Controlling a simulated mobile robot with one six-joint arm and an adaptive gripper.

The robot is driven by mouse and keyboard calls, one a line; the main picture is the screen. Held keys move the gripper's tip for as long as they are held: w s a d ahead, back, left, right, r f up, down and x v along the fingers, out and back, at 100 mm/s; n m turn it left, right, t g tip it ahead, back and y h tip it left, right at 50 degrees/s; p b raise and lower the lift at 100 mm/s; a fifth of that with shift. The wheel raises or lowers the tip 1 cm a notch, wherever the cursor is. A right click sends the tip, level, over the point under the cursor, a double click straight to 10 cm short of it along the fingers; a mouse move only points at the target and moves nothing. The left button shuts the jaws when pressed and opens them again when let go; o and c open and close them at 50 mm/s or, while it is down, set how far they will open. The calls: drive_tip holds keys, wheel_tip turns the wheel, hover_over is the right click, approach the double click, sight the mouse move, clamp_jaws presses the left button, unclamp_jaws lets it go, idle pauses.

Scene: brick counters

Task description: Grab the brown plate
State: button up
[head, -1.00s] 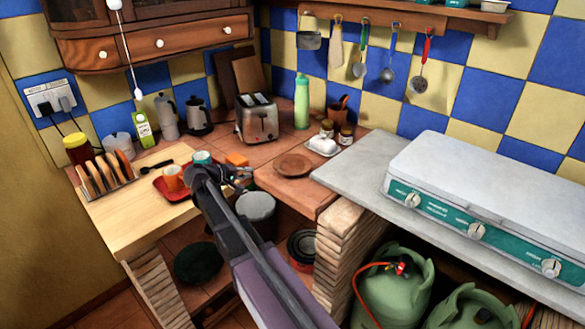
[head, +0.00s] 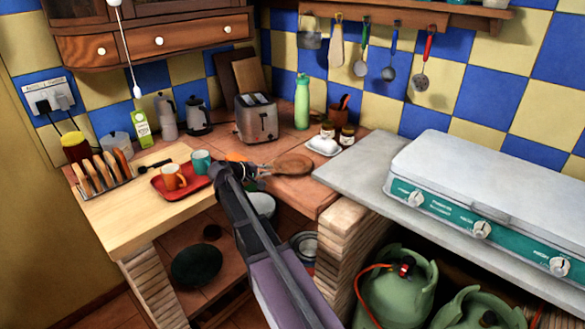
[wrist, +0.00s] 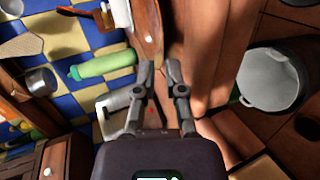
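The brown plate (head: 294,164) lies flat on the tiled counter in the head view, left of the white tray. My gripper (head: 264,171) is at the plate's left rim. In the wrist view, the fingertips of my gripper (wrist: 160,66) are apart with a narrow gap. A brown curved edge, which seems to be the plate (wrist: 144,22), runs up from just ahead of the tips. I cannot tell whether the rim lies between the fingers, and no firm contact shows.
A red tray (head: 168,194) with an orange cup (head: 174,177) and a teal cup (head: 201,162) stands left of my arm. The toaster (head: 256,118), green bottle (head: 302,103) and white tray (head: 323,147) stand behind the plate. The grey stove counter (head: 345,178) is to the right.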

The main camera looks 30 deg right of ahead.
sight(277, 175)
drive_tip(key=b+x, duration=0.1)
drive_tip(key=x, duration=0.3)
drive_tip(key=shift+f+b, duration=0.2)
drive_tip(key=shift+b, duration=0.2)
drive_tip(key=shift+w+d+f, duration=0.15)
drive_tip(key=shift+d, duration=0.35)
clamp_jaws()
